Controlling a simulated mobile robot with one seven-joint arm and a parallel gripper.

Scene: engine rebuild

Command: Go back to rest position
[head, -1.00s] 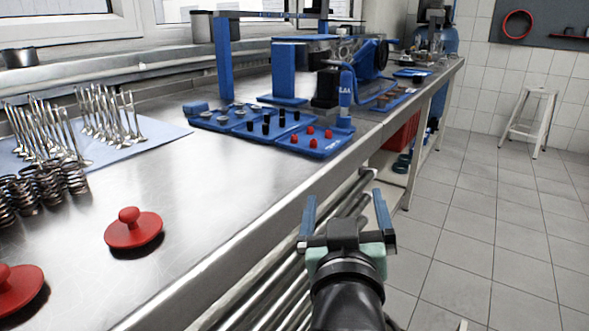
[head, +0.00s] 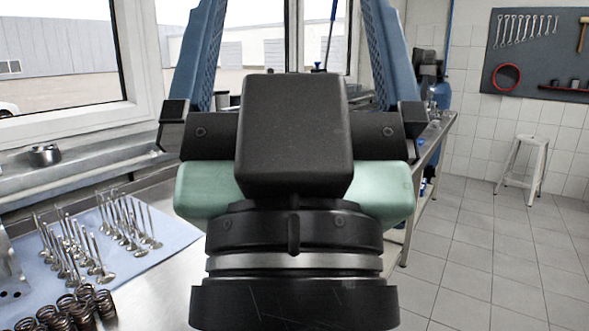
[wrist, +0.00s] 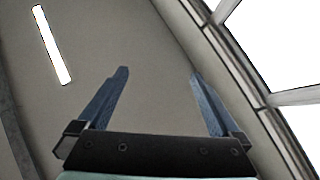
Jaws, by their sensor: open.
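My gripper (head: 292,40) is raised close in front of the head camera and fills the middle of the head view. Its two blue fingers stand wide apart, pointing up, with nothing between them. In the wrist view my gripper (wrist: 157,88) is also open and empty, seen against a plain ceiling and a bright lamp (wrist: 52,45). It touches nothing. My gripper hides much of the workbench (head: 165,270) behind it.
Several valves (head: 110,240) stand on a blue sheet at the left of the bench, with several springs (head: 75,308) in front. A white stool (head: 522,170) stands on the open tiled floor at the right. A tool board (head: 540,50) hangs on the wall.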

